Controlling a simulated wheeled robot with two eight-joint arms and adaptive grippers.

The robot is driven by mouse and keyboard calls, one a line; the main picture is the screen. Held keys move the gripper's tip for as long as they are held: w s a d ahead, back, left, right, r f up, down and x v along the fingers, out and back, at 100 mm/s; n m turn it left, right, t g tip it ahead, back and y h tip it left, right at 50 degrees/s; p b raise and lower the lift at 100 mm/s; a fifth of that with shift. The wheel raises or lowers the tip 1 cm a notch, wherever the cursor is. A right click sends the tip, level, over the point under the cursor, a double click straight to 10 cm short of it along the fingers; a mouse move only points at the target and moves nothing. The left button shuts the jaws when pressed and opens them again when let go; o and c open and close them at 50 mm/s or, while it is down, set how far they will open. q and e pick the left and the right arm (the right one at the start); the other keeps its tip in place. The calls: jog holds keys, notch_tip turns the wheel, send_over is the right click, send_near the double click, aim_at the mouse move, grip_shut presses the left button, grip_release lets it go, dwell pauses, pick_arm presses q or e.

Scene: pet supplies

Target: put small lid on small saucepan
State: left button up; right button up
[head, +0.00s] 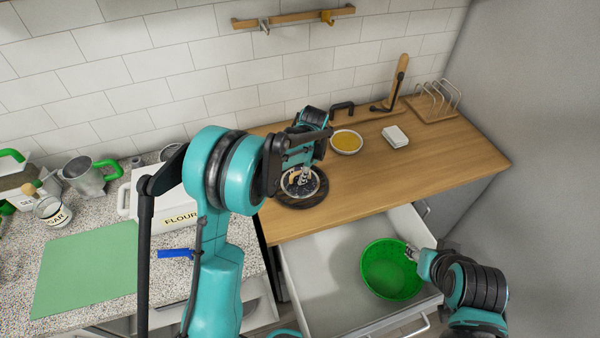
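My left gripper (302,179) points down over a round, dark-rimmed item (318,192) on the wooden counter. This item has a pale, patterned inside and sits on a dark round base; I cannot tell whether it is the small lid, the saucepan or a dish. The gripper's fingers overlap it, and their contact and opening are unclear. A black curved handle (342,106) shows behind my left arm; what it belongs to is hidden. No saucepan can be clearly made out. My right gripper (411,252) is at the right rim of a green basket (388,270); its fingers are too small to judge.
The green basket is in an open white drawer (312,285). A bowl of yellow contents (346,142), a white block (395,136) and a wooden rack (432,106) stand on the counter. A flour container (180,219) and green mat (88,270) are left. The counter's front right is clear.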

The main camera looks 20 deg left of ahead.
pick_arm(q)
jog(key=shift+r, duration=0.5)
notch_tip(320, 180, up, 11)
jog(key=d+p, duration=0.2)
jog(key=p, duration=0.1)
jog(key=s+a+r+n+t+h, duration=0.1)
jog(key=s+r+n, duration=0.25)
jog(key=s, duration=0.25)
jog(key=s+a+r+n+t, duration=0.1)
jog(key=s+r+n+t, duration=0.1)
jog(key=s+r, duration=0.35)
jog(key=s+f+n+t, duration=0.3)
jog(key=s+f+n, duration=0.1)
jog(key=s, duration=1)
jog(key=shift+s+f+n+h, duration=0.2)
jog(key=shift+n+h, duration=0.2)
jog(key=shift+n, duration=0.45)
jog(key=shift+a+f+b, duration=0.1)
jog(key=shift+b, duration=0.25)
